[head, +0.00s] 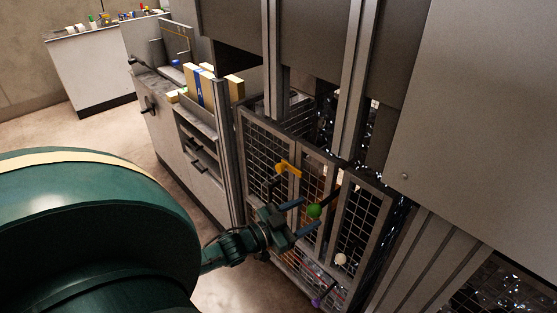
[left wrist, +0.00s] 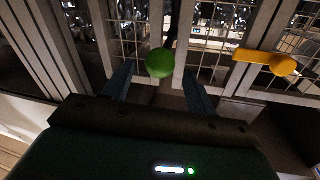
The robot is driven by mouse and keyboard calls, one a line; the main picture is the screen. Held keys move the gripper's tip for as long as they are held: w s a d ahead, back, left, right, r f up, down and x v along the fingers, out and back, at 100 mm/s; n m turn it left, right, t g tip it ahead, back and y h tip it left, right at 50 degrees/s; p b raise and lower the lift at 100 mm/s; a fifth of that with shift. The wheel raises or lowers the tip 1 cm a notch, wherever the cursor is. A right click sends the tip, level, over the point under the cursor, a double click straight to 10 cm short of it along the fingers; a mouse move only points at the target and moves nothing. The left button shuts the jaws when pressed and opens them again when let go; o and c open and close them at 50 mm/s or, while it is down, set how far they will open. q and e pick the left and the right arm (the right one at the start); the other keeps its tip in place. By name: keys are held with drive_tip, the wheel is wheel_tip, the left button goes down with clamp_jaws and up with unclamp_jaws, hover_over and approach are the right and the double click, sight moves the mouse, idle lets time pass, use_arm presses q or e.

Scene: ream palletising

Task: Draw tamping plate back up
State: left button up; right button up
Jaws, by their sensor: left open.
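A green ball knob (head: 314,211) sits on a dark lever in front of the mesh-fronted machine. My left gripper (head: 304,214) is open, with its two fingers pointing at the knob. In the left wrist view the green knob (left wrist: 160,63) shows between the two fingertips of the left gripper (left wrist: 160,82), with a gap on each side. I cannot tell how far the knob lies between the fingers in depth. I cannot make out the tamping plate for sure. My right gripper is not in view.
An orange handle (head: 288,168) is on the mesh door (head: 267,150), left of the green knob. A white knob (head: 341,259) and a purple knob (head: 316,302) are lower down. A cabinet (head: 190,160) with wrapped reams stands at left.

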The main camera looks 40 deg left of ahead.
use_arm(q)
drive_tip(key=v, duration=0.9)
drive_tip(key=shift+s+r, duration=0.1)
